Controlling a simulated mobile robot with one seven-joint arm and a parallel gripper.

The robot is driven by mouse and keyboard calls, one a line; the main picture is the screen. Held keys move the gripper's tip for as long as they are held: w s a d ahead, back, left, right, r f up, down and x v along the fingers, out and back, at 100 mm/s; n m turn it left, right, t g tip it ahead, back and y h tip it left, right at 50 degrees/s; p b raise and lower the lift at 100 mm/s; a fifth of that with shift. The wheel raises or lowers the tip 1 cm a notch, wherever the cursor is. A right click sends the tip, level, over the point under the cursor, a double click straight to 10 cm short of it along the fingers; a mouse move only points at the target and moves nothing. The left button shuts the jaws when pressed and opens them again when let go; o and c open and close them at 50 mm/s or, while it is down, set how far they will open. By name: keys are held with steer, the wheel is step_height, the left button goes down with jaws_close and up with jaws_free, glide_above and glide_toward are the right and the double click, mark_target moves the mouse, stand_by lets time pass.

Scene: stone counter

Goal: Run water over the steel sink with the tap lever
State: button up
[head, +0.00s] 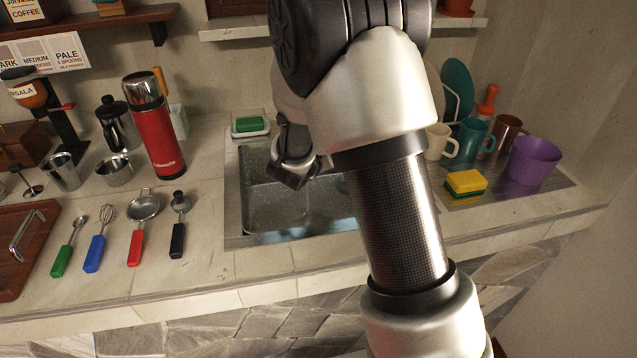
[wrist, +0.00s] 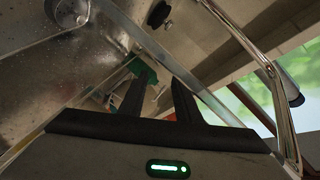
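The steel sink (head: 275,215) is set into the counter, with small droplets on its metal; part of it is hidden behind my arm. In the wrist view the speckled steel of the sink (wrist: 45,75) fills the left side, with a round drain-like fitting near the top. My gripper (head: 290,175) is over the back left part of the sink. In the wrist view its two dark fingers (wrist: 158,92) stand apart with nothing clearly held. A curved chrome pipe (wrist: 270,72), apparently the tap, runs down the right. I cannot make out the lever surely. No water stream shows.
A green soap or sponge (head: 249,124) lies in a white dish behind the sink. A red flask (head: 160,140) and several utensils are on the left. A yellow sponge (head: 465,184), mugs and a purple cup (head: 534,160) stand on the right.

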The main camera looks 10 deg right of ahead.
steer(key=shift+a+p, duration=0.2)
steer(key=shift+p, duration=0.85)
steer(key=shift+d+r+p, duration=0.1)
steer(key=shift+d+p, duration=0.05)
steer(key=shift+p, duration=0.3)
steer(key=b+x, duration=0.1)
steer(key=x, duration=1.6)
steer(key=shift+w+d, duration=0.15)
steer(key=shift+d, duration=0.05)
jaws_close()
